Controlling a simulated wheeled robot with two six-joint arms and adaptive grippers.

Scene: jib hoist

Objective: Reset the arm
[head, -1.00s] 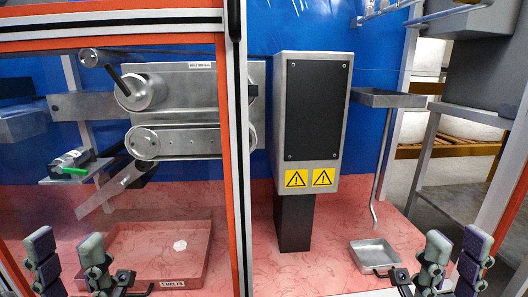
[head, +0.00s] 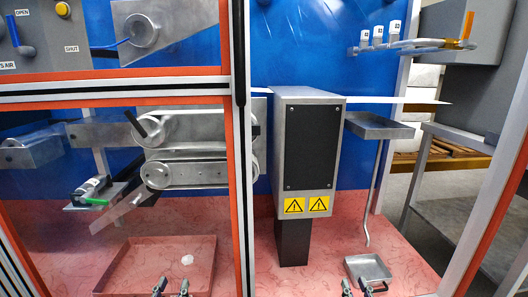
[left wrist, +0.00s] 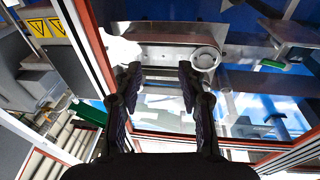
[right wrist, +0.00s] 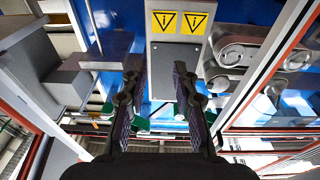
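My left gripper (head: 171,288) shows only its fingertips at the bottom edge of the head view, in front of the tray on the pink floor. In the left wrist view its two dark fingers (left wrist: 158,88) stand apart with nothing between them. My right gripper (head: 356,288) is at the bottom edge near the small metal tray. In the right wrist view its fingers (right wrist: 158,80) are also apart and empty. Nothing in view is labelled as an arm. A slanted metal bar (head: 124,212) sits below the rollers (head: 185,174) behind the left pane.
A grey box with yellow warning signs (head: 307,206) stands centrally on a dark post. An orange-edged frame post (head: 240,190) divides the bays. At right are a raised metal tray (head: 379,127), a small floor tray (head: 368,268) and a numbered rack (head: 400,46). A wide tray (head: 160,240) lies left.

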